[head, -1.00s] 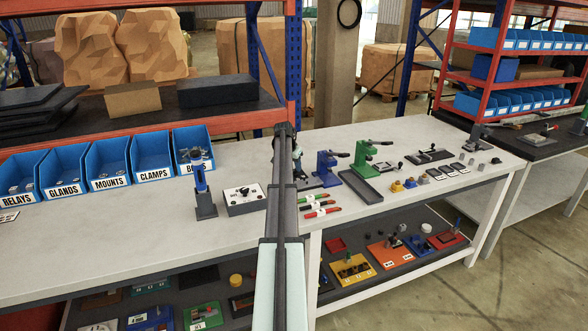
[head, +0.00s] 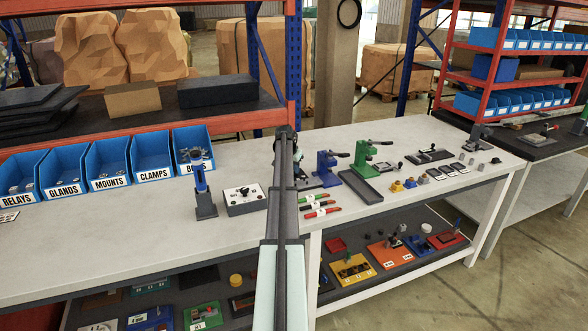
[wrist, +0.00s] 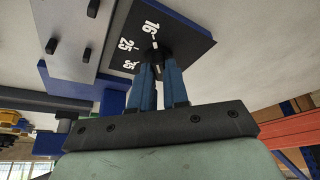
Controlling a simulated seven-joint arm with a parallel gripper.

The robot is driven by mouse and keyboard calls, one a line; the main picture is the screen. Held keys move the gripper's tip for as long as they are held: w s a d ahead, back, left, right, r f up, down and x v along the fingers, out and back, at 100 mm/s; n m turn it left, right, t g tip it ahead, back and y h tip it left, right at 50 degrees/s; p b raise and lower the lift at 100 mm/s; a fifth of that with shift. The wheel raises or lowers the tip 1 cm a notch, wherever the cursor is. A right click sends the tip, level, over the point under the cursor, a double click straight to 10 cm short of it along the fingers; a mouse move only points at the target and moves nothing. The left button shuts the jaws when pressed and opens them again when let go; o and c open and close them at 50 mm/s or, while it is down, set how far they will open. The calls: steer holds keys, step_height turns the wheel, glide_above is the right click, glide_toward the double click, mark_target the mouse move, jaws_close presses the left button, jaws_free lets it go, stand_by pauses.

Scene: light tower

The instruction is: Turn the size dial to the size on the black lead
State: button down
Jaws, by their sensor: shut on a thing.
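In the wrist view, the size dial (wrist: 155,56) is a small dark knob on a black plate (wrist: 186,45) with a blue edge. White numbers 16, 25 and 35 curve beside it. A short white line shows between the knob and 16; I cannot tell whether it is on the knob or the plate. My gripper (wrist: 160,72) has its blue fingers shut on the knob. In the head view, my arm hides the gripper and dial. Several leads (head: 320,205) with red, green and dark parts lie right of my arm; their size labels are too small to read.
A blue press (head: 326,165) and a green press (head: 365,160) stand right of my arm, with a dark tray (head: 361,187) by the green one. A white switch box (head: 244,200) and a blue-topped upright tool (head: 201,190) stand left. The bench front left is clear.

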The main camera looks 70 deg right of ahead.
stand_by(0.4)
steer(key=n+t, duration=0.1)
steer(key=n, duration=0.3)
steer(key=shift+s+t, duration=0.2)
steer(key=shift+t, duration=0.2)
steer(key=n, duration=0.2)
steer(key=n+t+y, duration=0.1)
steer(key=n, duration=0.2)
steer(key=shift+s+d+t, duration=0.1)
steer(key=shift+d+t, duration=0.05)
steer(key=shift+t, duration=0.15)
steer(key=n+y, duration=0.1)
steer(key=n, duration=0.1)
steer(key=n+t, duration=0.1)
steer(key=n, duration=0.2)
steer(key=shift+d+y, duration=0.15)
steer(key=shift+y, duration=0.25)
steer(key=shift+s+n+t+y, duration=0.1)
steer(key=shift+n+t+y, duration=0.4)
steer(key=shift+n, duration=1.6)
steer(key=shift+g+y, duration=0.3)
steer(key=c, duration=1.1)
jaws_free()
